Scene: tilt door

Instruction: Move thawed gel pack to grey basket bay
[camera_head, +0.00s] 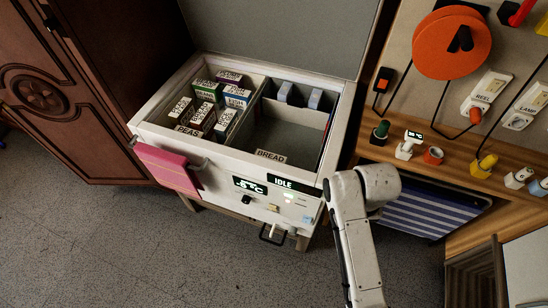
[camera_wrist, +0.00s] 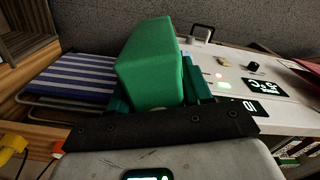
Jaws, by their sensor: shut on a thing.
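My gripper (camera_wrist: 158,98) is shut on a green block (camera_wrist: 150,62) with rounded edges in the wrist view. The block has no readable label, so I cannot tell whether it is the gel pack. The block and my fingers do not show in the head view. The open white freezer chest (camera_head: 232,157) stands in the middle of the head view. Its right side holds a largely empty grey bay (camera_head: 290,132) with a BREAD label (camera_head: 271,156) at its front. Two small pale grey-blue packs, left (camera_head: 285,91) and right (camera_head: 315,98), sit at its back.
Several labelled boxes (camera_head: 207,90) fill the chest's left bay. A pink cloth (camera_head: 168,168) hangs on its front beside a display panel (camera_head: 250,186). A wooden bench (camera_head: 440,168) with small items and a blue-striped folded thing (camera_head: 432,208) is at right. Floor at front left is clear.

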